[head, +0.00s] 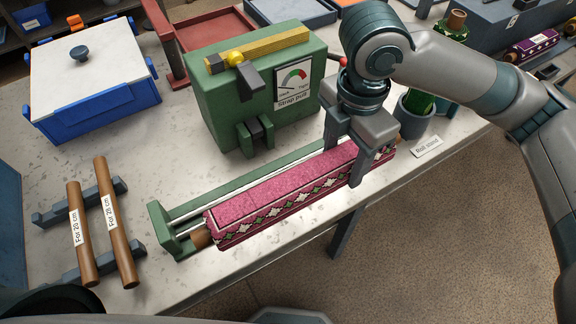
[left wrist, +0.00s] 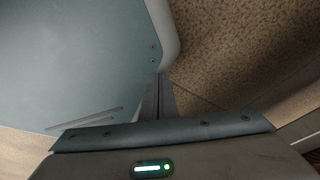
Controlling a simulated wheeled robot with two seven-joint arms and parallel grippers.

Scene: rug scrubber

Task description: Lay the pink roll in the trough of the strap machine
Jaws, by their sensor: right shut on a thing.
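The pink roll (head: 270,202), patterned with diamonds along its side and with a brown core end, lies lengthwise along the green trough (head: 172,236) of the strap machine (head: 232,100). The trough's end plate and back rail show; the roll hides much of the rest. I cannot tell whether the roll rests in the trough or hangs just above or in front of it. My right gripper (head: 342,160) is shut on the roll near its right end, from above. My left gripper (left wrist: 160,100) shows only in the left wrist view; its fingers look together, with nothing between them.
Two brown rods (head: 108,222) labelled by length lie on a dark rack at the left. A blue box (head: 92,95) with a white lid stands behind. A roll stand (head: 414,115) holding a green roll is right of the machine. The table's front edge is close to the roll.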

